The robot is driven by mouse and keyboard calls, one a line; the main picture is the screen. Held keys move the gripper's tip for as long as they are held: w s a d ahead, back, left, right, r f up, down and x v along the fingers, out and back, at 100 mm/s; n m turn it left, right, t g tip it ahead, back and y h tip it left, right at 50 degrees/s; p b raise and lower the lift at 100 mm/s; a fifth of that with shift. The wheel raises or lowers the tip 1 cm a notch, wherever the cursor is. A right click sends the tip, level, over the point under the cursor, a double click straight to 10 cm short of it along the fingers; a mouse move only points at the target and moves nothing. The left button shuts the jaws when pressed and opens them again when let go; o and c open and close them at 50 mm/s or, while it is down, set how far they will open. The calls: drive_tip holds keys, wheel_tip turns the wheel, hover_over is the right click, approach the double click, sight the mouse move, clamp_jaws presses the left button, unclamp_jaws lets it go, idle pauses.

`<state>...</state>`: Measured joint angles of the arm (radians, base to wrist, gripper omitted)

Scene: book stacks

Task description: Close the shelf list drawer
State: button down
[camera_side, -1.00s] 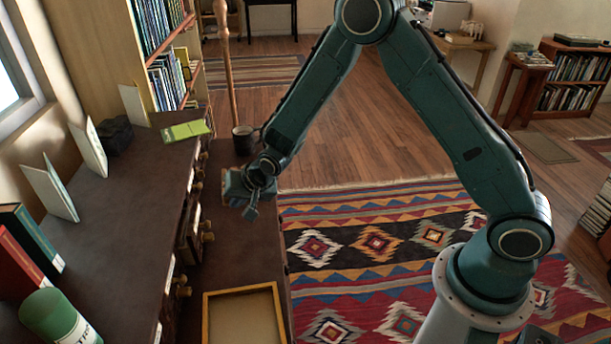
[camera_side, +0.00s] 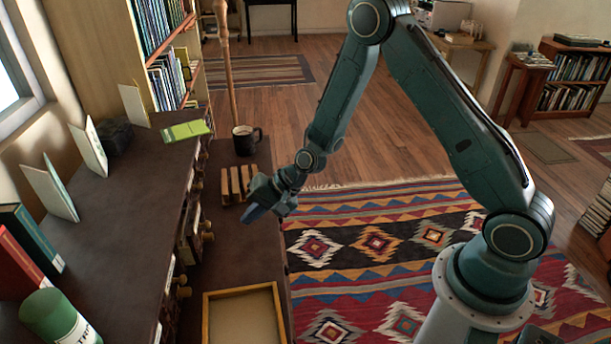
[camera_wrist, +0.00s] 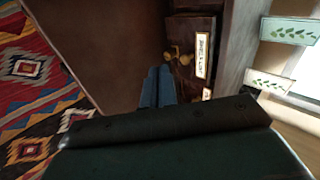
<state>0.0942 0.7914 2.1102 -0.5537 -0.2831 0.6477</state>
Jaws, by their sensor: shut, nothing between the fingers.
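A row of small drawers with brass knobs runs along the cabinet front in the side view; one dark wooden drawer front (camera_side: 192,228) shows left of my gripper, seen edge-on. In the wrist view a drawer front (camera_wrist: 190,34) has a brass knob (camera_wrist: 178,56) and a pale label whose text I cannot read for sure. I cannot tell which drawer is the shelf list one or how far it stands out. My gripper (camera_side: 253,213) is shut and empty above the lower ledge, right of the drawers. Its blue fingers (camera_wrist: 157,86) point toward the drawer front, apart from the knob.
A wooden slatted rack (camera_side: 238,183) and a dark mug (camera_side: 246,140) stand on the ledge behind my gripper. A wood-framed tray (camera_side: 243,318) lies nearer the camera. The ledge between rack and tray is clear.

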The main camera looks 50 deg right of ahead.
sight(195, 235)
drive_tip(key=shift+s+r+y, duration=0.25)
drive_tip(key=shift+r+y, duration=0.05)
drive_tip(key=shift+y, duration=0.1)
drive_tip(key=x, duration=0.9)
drive_tip(key=shift+w+a+f, duration=0.2)
drive_tip(key=shift+w+a, duration=0.05)
drive_tip(key=shift+w, duration=0.05)
drive_tip(key=shift+w+a, duration=1.45)
drive_tip(key=shift+w+a, duration=1.4)
drive_tip(key=shift+w, duration=0.05)
drive_tip(key=shift+w+a, duration=0.2)
drive_tip(key=shift+a, duration=0.2)
